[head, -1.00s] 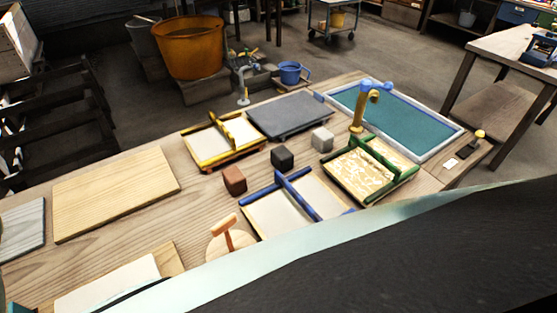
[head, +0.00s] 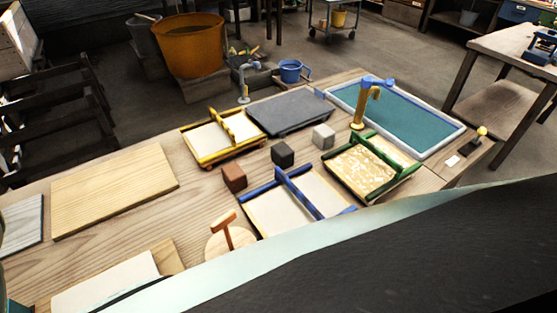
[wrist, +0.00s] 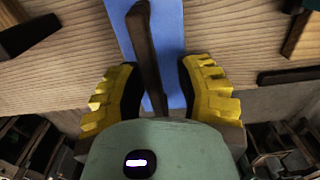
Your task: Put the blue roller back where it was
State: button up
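In the wrist view, my gripper's yellow fingers (wrist: 158,85) stand apart on either side of a dark brown bar (wrist: 143,35). A gap shows beside the bar, and I see no finger touching it. A flat blue strip (wrist: 170,20) lies behind the bar, over wood. I cannot tell whether the strip or bar belongs to the blue roller. My gripper is not clearly visible in the head view. There, a blue bar (head: 299,192) crosses a blue-edged tray (head: 262,212), and a blue piece (head: 374,81) tops a yellow post (head: 359,108). I cannot pick out a roller for certain.
The wooden table (head: 145,220) also holds a yellow tray (head: 205,160), a green tray (head: 345,185), a grey slab (head: 290,112), a teal basin (head: 400,116), several small blocks and a pale board (head: 112,190). An orange-handled tool (head: 228,232) stands at the front.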

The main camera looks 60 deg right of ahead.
jog(key=shift+a+r, duration=0.1)
jog(key=shift+r, duration=0.1)
jog(key=shift+r+p, duration=0.8)
jog(key=shift+w+a+r+b, duration=0.1)
jog(key=shift+w+b, duration=0.05)
jog(key=shift+b, duration=0.15)
jog(key=shift+r, duration=0.4)
notch_tip(320, 180, up, 11)
jog(key=p, duration=0.3)
jog(key=shift+f+p, duration=0.2)
jog(key=shift+p, duration=0.15)
jog(key=shift+s, duration=0.2)
